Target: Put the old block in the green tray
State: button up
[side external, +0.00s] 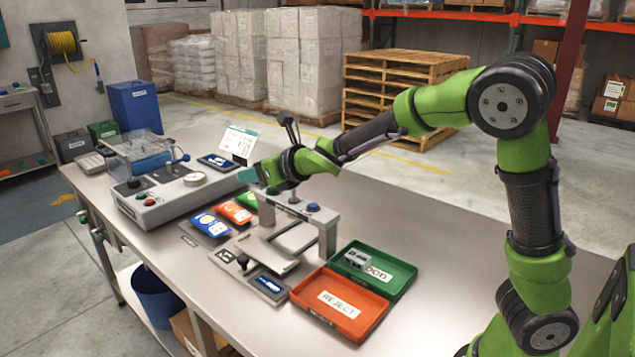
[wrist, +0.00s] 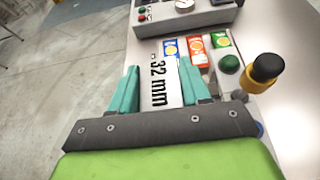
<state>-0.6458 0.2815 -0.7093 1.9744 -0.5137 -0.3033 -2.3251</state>
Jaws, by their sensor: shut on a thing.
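My gripper (side external: 250,175) is raised above the table, beside the grey machine and left of the weighing frame. In the wrist view its two teal fingers (wrist: 157,88) are shut on a white block marked "32 mm" (wrist: 159,84). The side view does not show this block clearly. The green tray (side external: 402,285), labelled GOOD, lies to the right, well away from my gripper. A small grey block with dark marks (side external: 356,260) sits in its left part, partly covering the label. I cannot tell from looks which block is the old one.
The orange REJECT tray (side external: 372,325) adjoins the green tray in front. A grey frame (side external: 326,235) stands between my gripper and the trays. The grey machine (side external: 165,200) with a clear cover is at left. Blue, orange and green cards lie near the frame. The table's right side is clear.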

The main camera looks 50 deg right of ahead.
jog(key=s+d+r, duration=0.1)
jog(key=s+r, duration=0.3)
jog(key=r, duration=0.5)
jog(key=w+f, duration=0.1)
jog(key=f, duration=0.2)
jog(key=w+f, duration=0.2)
jog(key=f, duration=0.2)
jog(key=w+f, duration=0.1)
jog(key=f, duration=0.2)
jog(key=shift+w+a+f, duration=0.2)
jog(key=shift+a+f, duration=0.2)
send_over(265, 252)
notch_tip(265, 252, down, 9)
jog(key=shift+d, duration=0.1)
notch_tip(265, 252, down, 10)
jog(key=shift+r, duration=0.15)
jog(key=shift+f, duration=0.2)
jog(key=o, duration=1.2)
